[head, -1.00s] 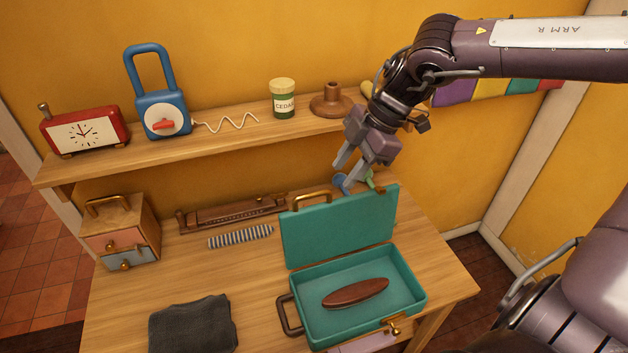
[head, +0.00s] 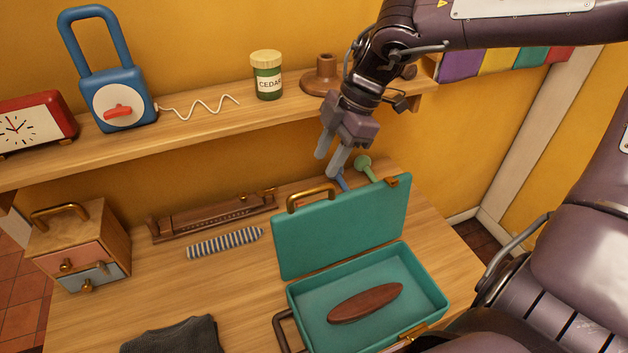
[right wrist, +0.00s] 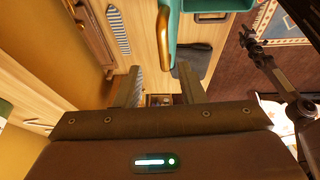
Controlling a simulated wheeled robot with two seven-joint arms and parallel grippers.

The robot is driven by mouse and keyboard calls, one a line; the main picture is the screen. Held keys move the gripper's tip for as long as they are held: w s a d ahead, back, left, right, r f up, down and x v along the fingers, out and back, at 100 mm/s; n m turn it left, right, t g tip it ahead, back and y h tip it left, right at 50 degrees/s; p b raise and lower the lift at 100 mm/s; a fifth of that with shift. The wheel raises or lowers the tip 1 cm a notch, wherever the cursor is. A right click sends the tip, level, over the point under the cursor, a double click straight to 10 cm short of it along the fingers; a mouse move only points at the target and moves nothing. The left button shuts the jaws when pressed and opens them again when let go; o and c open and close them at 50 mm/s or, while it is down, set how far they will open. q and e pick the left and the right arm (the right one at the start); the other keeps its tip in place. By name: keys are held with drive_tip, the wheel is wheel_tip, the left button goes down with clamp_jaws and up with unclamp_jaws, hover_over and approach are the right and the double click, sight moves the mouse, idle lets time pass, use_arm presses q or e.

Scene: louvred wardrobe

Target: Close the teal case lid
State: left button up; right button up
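The teal case (head: 292,318) lies open on the table with a brown oval brush-like piece (head: 365,303) inside. Its teal lid (head: 340,232) stands up at the back edge, with a brass handle (head: 311,197) on its upper rim. My right gripper (head: 328,166) is open and empty, just above and behind the lid's top edge, apart from it as far as I can tell. In the right wrist view its two fingers (right wrist: 160,86) are spread, with the lid (right wrist: 165,45) beyond them. A dark gripper, seemingly my left (right wrist: 248,38), shows small there; its opening is unclear.
Behind the lid are a blue item (head: 342,182) and a green knobbed item (head: 365,165). A shelf (head: 215,116) above holds a cedar jar (head: 267,75) and a brown stand (head: 325,75). A small drawer box (head: 80,245) and dark cloth (head: 172,336) sit left.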

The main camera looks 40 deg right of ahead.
sight(313, 189)
drive_tip(key=x, duration=0.1)
drive_tip(key=p+x, duration=0.1)
drive_tip(key=x, duration=0.3)
drive_tip(key=shift+s+a+f, duration=0.15)
drive_tip(key=shift+s+f, duration=0.05)
drive_tip(key=shift+s, duration=0.05)
drive_tip(key=shift+w+a+f, duration=0.1)
drive_tip(key=shift+a+f, duration=0.05)
drive_tip(key=shift+f, duration=0.25)
clamp_jaws()
